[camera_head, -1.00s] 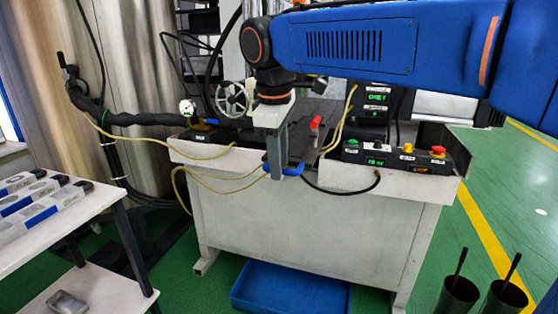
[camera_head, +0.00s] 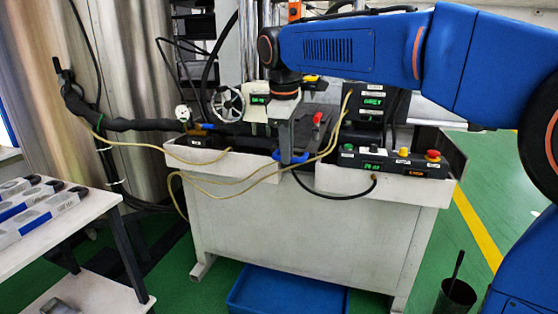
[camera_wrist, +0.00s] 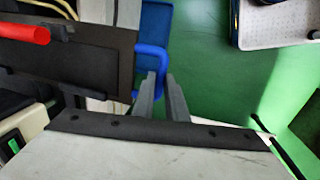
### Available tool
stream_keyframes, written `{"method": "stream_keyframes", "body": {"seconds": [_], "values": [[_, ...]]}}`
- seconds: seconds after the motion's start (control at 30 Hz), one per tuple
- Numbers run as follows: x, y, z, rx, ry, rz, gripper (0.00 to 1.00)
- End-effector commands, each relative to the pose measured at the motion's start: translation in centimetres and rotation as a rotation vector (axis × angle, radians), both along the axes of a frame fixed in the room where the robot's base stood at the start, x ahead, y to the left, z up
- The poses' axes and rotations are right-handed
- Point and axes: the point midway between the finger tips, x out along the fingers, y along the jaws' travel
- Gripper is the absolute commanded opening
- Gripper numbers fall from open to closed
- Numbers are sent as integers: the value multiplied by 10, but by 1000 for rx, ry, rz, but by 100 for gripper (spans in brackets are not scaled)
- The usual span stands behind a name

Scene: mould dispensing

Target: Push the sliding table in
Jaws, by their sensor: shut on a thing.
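The sliding table is a dark flat plate in the machine's front recess (camera_head: 313,133), and it fills the upper left of the wrist view (camera_wrist: 85,65). A blue handle (camera_head: 290,158) sits at its front edge; in the wrist view the blue handle (camera_wrist: 149,52) stands beside the plate's edge. My gripper (camera_head: 284,150) points down at the handle. In the wrist view its two grey fingers (camera_wrist: 163,78) are close together, shut on the handle. The gripped part is mostly hidden. A red lever (camera_head: 317,118) stands on the plate.
A button panel (camera_head: 399,163) with a red knob is right of the recess. Yellow hoses (camera_head: 240,176) hang across the machine's front near my gripper. A blue bin (camera_head: 285,292) is on the floor below. A rack table (camera_head: 80,220) stands at left.

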Motion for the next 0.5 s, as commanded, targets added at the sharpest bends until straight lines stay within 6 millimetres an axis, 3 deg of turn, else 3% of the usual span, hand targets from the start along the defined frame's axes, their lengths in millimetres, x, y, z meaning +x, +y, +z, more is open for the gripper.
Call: {"method": "stream_keyframes", "body": {"seconds": [0.03,0.2,0.5], "values": [[20,-8,0,0,-2,-7,0],[76,-28,0,0,-2,-6,0],[159,-58,0,1,-2,-4,0]]}}
